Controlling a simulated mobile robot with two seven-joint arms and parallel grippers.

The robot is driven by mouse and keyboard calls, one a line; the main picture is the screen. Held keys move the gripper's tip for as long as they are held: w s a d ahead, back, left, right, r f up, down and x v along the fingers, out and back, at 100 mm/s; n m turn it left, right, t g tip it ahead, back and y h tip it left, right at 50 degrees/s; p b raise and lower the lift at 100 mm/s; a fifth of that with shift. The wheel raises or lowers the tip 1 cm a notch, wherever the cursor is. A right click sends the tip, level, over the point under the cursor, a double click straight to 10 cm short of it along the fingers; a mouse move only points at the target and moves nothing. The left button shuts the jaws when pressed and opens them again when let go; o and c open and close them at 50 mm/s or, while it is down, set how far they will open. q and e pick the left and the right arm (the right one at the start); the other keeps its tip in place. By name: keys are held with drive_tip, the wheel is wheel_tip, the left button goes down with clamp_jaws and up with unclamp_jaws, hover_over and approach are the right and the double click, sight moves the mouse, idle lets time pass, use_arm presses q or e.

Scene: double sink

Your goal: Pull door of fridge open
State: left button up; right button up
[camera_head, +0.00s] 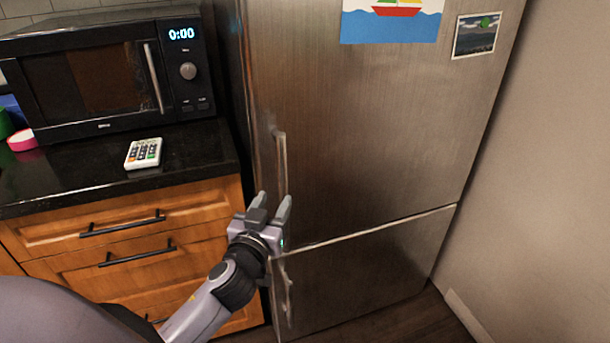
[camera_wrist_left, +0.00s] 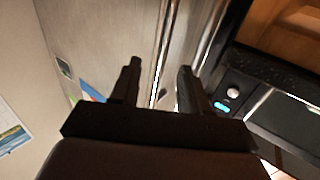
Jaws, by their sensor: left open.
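The fridge is stainless steel, with an upper door (camera_head: 370,130) and a lower door (camera_head: 360,275), both shut. The upper door's vertical bar handle (camera_head: 281,158) is near its left edge. My left gripper (camera_head: 275,198) is open, pointing up at the lower end of this handle. In the left wrist view, the handle (camera_wrist_left: 165,45) runs as a bright bar between the two spread fingers (camera_wrist_left: 158,68). I cannot tell how much depth is left between fingertips and handle. My right gripper is not in view.
A lower bar handle (camera_head: 287,292) is below my left gripper. Left of the fridge are wooden drawers (camera_head: 160,205), a black counter (camera_head: 70,176) with a calculator-like device (camera_head: 144,153), and a microwave (camera_head: 95,80). A wall (camera_head: 550,190) stands right of the fridge.

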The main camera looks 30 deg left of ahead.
sight(281, 186)
use_arm(q)
drive_tip(key=shift+w+a+r, duration=0.15)
drive_tip(key=shift+w+r, duration=0.05)
drive_tip(key=shift+w, duration=0.35)
drive_tip(key=shift+p+x, duration=0.45)
drive_tip(key=shift+x, duration=2.6)
drive_tip(key=shift+f, duration=0.1)
clamp_jaws()
